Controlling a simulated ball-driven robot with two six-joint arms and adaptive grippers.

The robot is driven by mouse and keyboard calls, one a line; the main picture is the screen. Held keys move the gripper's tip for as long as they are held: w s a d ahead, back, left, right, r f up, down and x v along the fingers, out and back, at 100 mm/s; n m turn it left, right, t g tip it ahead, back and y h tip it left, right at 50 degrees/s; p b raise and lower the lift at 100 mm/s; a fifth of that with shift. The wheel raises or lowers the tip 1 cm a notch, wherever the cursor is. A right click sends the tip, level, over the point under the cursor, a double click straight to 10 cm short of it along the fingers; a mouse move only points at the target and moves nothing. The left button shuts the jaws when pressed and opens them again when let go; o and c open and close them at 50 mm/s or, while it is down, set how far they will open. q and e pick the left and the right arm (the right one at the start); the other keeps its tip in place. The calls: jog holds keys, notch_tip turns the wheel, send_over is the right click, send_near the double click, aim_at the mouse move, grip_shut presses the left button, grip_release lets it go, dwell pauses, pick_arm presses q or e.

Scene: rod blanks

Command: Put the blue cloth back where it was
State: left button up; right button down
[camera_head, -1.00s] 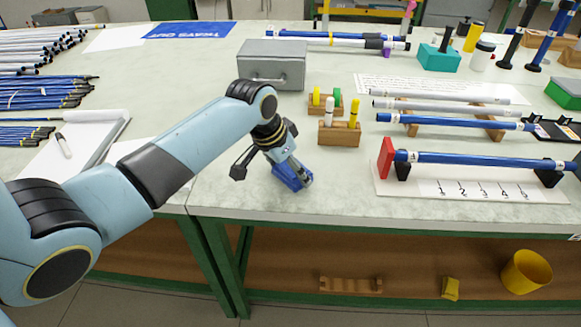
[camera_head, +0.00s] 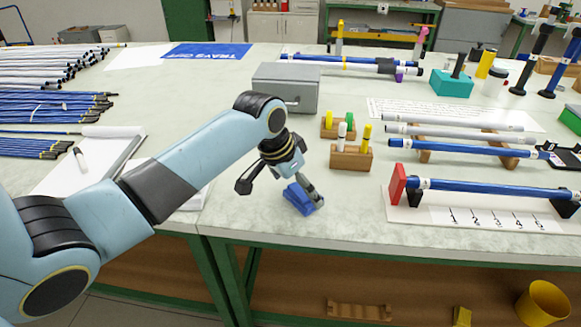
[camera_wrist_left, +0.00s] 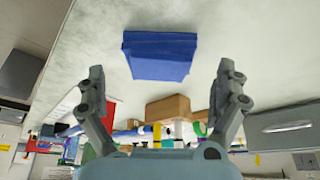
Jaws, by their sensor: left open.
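The blue cloth (camera_head: 298,199) is a small folded block on the pale worktop, near its front edge. In the left wrist view the cloth (camera_wrist_left: 160,56) lies flat just beyond and between my fingertips. My left gripper (camera_head: 281,190) points down over the cloth in the head view and hides part of it. In the left wrist view my left gripper (camera_wrist_left: 160,78) has its fingers spread wide, with nothing held between them. I cannot tell how high the fingertips are above the worktop. My right gripper is out of view.
Wooden marker blocks (camera_head: 351,159) stand right of the gripper, with a grey metal box (camera_head: 286,90) behind. Further right, a blue rod (camera_head: 490,189) rests on a numbered stand. A notepad (camera_head: 98,163) lies to the left. The worktop just right of the cloth is clear.

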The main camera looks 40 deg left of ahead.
pick_arm(q)
jog(key=v, duration=0.9)
jog(key=shift+p, duration=0.45)
jog(key=shift+s+r, duration=0.1)
jog(key=shift+s, duration=0.05)
jog(key=s+d+r+n+y, duration=0.1)
jog(key=s+d, duration=0.1)
jog(key=s, duration=0.9)
jog(key=s+d+r+n+y, duration=0.1)
jog(key=s+d, duration=0.2)
jog(key=s, duration=0.7)
notch_tip(320, 180, down, 30)
jog(key=s+a+g+b, duration=0.2)
jog(key=a+b, duration=0.1)
jog(key=b, duration=0.2)
jog(key=s+a+f+g+b, duration=0.1)
jog(key=s+f+b, duration=0.2)
jog(key=s+f, duration=1.5)
notch_tip(320, 180, down, 3)
jog(key=shift+s+f+b, duration=0.25)
jog(key=shift+s+b, duration=0.05)
